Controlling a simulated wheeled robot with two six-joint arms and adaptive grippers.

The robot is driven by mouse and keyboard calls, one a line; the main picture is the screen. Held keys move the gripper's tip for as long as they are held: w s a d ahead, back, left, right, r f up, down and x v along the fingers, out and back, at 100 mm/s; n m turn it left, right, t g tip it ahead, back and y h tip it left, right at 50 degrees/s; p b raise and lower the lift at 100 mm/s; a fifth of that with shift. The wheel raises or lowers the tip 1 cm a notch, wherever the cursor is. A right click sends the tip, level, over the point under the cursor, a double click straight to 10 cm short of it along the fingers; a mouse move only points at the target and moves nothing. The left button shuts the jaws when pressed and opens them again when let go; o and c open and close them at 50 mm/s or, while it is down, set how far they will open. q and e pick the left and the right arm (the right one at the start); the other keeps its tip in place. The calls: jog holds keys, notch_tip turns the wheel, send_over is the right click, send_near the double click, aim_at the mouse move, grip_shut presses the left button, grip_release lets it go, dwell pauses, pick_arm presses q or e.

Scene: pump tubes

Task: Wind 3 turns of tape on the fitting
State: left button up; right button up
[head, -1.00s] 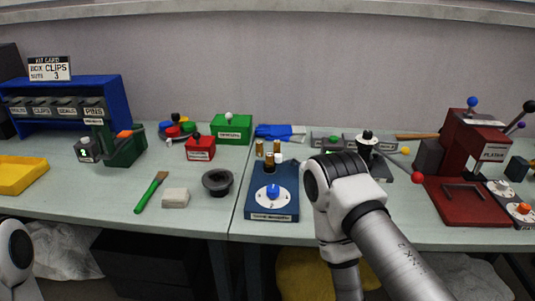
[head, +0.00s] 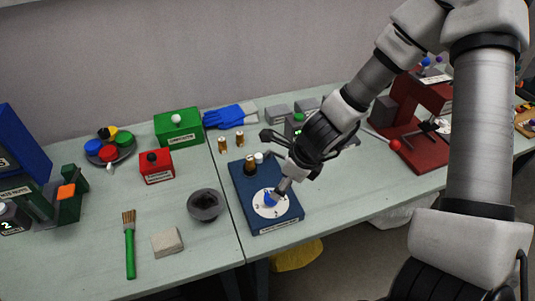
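The blue box (head: 245,189) stands on the bench with a white dial (head: 263,211) and a blue knob (head: 270,199) on its top. A dark and brass fitting (head: 251,165) stands upright at its back, beside a small white cylinder (head: 259,157). My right gripper (head: 279,191) comes down from the upper right, with its fingertips at the knob, touching or very close. Its fingers overlap in this view, so I cannot tell whether they grip the knob. My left gripper is not in view. I cannot make out any tape on the fitting.
Two brass pieces (head: 231,142) stand behind the box. A grey bowl-like part (head: 205,205), a pale block (head: 167,242) and a green brush (head: 129,245) lie to the left. A red press (head: 415,110) stands at the right. Bench between bowl and red box (head: 156,167) is clear.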

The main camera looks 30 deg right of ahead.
jog(key=f+b, duration=0.2)
jog(key=a+f+b, duration=0.1)
jog(key=b, duration=0.2)
jog(key=shift+w+f, duration=0.1)
jog(key=shift+f, duration=0.3)
jog(key=w+f+b, duration=0.1)
jog(key=f+b, duration=0.1)
jog(key=shift+w+a+f+b, duration=0.2)
jog(key=shift+w+b, duration=0.1)
jog(key=shift+w, duration=0.05)
jog(key=shift+w+a+f, duration=0.1)
jog(key=shift+w+f, duration=0.1)
jog(key=shift+w, duration=0.1)
jog(key=shift+s+r, duration=0.3)
jog(key=shift+s, duration=0.05)
grip_shut()
jog(key=shift+f, duration=0.1)
